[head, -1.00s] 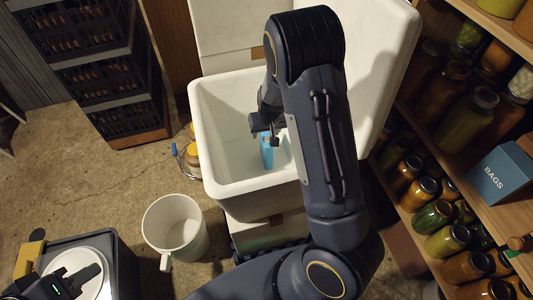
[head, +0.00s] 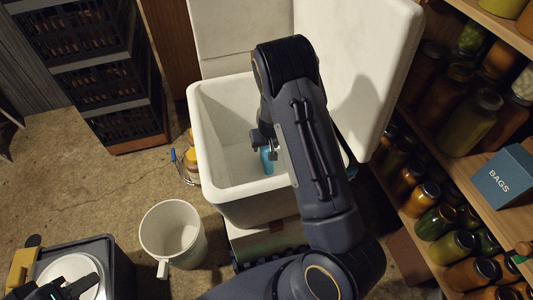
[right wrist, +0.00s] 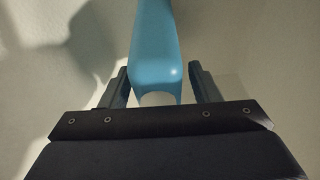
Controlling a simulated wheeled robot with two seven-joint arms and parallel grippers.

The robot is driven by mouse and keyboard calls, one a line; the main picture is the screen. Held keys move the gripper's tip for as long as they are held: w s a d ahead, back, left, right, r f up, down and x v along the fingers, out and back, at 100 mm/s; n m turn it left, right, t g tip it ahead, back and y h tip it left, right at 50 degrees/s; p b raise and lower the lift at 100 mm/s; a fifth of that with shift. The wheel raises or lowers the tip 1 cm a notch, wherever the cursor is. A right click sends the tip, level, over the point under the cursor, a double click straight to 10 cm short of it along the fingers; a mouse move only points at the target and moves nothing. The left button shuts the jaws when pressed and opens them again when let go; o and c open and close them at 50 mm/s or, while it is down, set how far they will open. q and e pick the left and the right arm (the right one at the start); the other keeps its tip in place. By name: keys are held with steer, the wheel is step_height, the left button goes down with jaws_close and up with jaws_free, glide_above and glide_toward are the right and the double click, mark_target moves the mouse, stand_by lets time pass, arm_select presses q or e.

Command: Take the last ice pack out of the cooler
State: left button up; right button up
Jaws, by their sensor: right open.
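The cooler (head: 205,150) is a white open box in the middle of the head view, with its lid raised. The blue ice pack (head: 267,161) is inside it, partly hidden by my right arm. My right gripper (head: 265,140) is down inside the cooler at the pack. In the right wrist view, the ice pack (right wrist: 155,55) lies between the two open fingers of the right gripper (right wrist: 163,84), with a gap on the right side. My left gripper (head: 75,289) is at the bottom left edge, partly cut off, over a round white surface; its fingers are unclear.
A white bucket (head: 173,233) stands on the floor left of the cooler. A dark box (head: 115,270) is at the bottom left. Shelves of jars (head: 455,245) and a blue BAGS box (head: 505,177) are close on the right. Stacked black crates (head: 115,85) stand at the back left.

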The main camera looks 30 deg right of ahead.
steer(key=shift+f, duration=0.25)
stand_by(0.5)
jaws_close()
